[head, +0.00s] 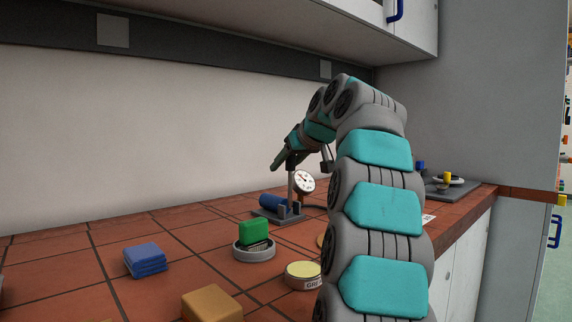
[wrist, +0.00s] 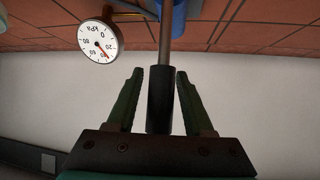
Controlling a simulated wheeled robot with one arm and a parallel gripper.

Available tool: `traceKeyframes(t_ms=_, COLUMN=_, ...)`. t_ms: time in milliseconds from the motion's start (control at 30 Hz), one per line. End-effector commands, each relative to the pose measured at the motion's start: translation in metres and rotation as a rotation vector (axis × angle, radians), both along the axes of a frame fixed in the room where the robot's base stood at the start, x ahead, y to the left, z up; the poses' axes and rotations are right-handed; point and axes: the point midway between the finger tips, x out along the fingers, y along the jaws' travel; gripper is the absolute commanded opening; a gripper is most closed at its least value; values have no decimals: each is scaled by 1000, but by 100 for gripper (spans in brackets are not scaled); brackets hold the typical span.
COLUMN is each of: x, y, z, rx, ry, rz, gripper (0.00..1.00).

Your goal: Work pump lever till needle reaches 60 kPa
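The pump stands on the tiled bench, with a blue cylinder (head: 273,202) on a grey base. Its lever is a thin upright rod with a black grip (wrist: 160,100). My gripper (wrist: 158,72) is open, with one green finger on each side of the black grip and a narrow visible gap on both sides. In the head view my gripper (head: 280,160) is above the pump and partly hides the lever's top. The round white gauge (head: 304,182) is beside the lever. In the wrist view the gauge (wrist: 98,41) is upside down; its red needle points lower right, exact reading unclear.
A green block (head: 254,232) sits in a round grey dish (head: 254,252). A pale-yellow-topped tin (head: 303,270), a blue folded stack (head: 145,260) and a tan block (head: 212,304) lie nearer. A dark tray (head: 440,190) is at the right. A cabinet overhangs the bench.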

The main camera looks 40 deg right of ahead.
Motion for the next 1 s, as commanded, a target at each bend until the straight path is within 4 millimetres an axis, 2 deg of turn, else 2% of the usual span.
traceKeyframes(t_ms=467, x=-6, y=1, z=5, rx=-1, ry=-3, rz=1, gripper=61)
traceKeyframes(t_ms=833, x=-50, y=6, z=36, rx=-2, ry=-3, rz=0, gripper=61)
traceKeyframes(t_ms=1000, x=-63, y=7, z=44, rx=-1, ry=-2, rz=-1, gripper=61)
